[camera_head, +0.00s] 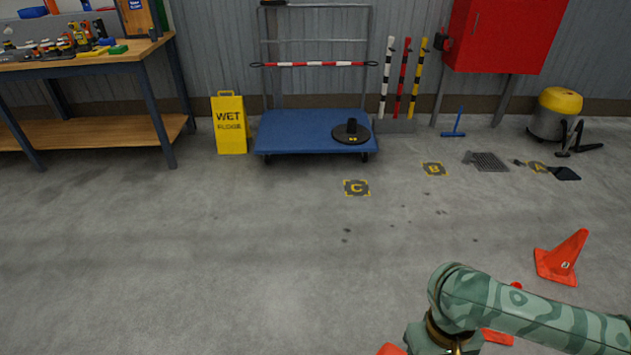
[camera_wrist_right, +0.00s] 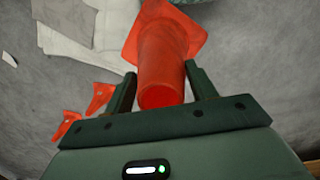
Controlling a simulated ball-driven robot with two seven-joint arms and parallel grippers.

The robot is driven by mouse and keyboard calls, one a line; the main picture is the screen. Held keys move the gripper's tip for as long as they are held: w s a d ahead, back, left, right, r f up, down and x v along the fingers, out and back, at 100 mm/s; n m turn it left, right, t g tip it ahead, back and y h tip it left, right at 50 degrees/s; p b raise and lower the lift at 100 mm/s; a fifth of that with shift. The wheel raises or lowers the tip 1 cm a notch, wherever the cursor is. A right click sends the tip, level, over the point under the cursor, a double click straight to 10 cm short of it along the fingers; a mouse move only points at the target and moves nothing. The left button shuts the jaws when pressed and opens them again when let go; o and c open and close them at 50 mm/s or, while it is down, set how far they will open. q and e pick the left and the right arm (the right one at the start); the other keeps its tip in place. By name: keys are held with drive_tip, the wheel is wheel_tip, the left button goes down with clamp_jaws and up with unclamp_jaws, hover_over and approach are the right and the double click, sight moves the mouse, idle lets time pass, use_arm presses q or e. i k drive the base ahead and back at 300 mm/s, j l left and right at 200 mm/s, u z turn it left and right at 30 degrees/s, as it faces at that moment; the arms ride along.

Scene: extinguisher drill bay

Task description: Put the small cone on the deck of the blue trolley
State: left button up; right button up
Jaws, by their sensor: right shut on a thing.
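My right gripper (camera_wrist_right: 160,76) is shut on an orange cone (camera_wrist_right: 163,62), with one finger on each side of it. The cone's narrow end is toward the gripper and its square base points away. In the head view my right arm comes in from the right, and its gripper is not clearly visible at the bottom edge. The blue trolley (camera_head: 290,131) stands against the back wall, well away from my right arm. A black round base with a short post (camera_head: 351,132) sits on the right part of its deck. My left gripper is not in view.
Another orange cone (camera_head: 565,259) is on the floor at right. Orange pieces (camera_wrist_right: 68,125) lie left in the wrist view. A yellow wet-floor sign (camera_head: 229,123) stands left of the trolley, striped posts (camera_head: 401,80) right. A red-white bar (camera_head: 314,64) crosses its frame.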

sight(284, 135)
drive_tip(key=i+j+u, duration=0.2)
drive_tip(key=i, duration=0.15)
drive_tip(key=i+u, duration=0.45)
drive_tip(key=i, duration=2.85)
drive_tip(key=i+j+z, duration=0.1)
drive_tip(key=i, duration=0.8)
drive_tip(key=i+j+z, duration=0.15)
drive_tip(key=i+z, duration=0.25)
drive_tip(key=i+j+z, duration=0.35)
drive_tip(key=i, duration=0.25)
drive_tip(key=i+j+z, duration=0.4)
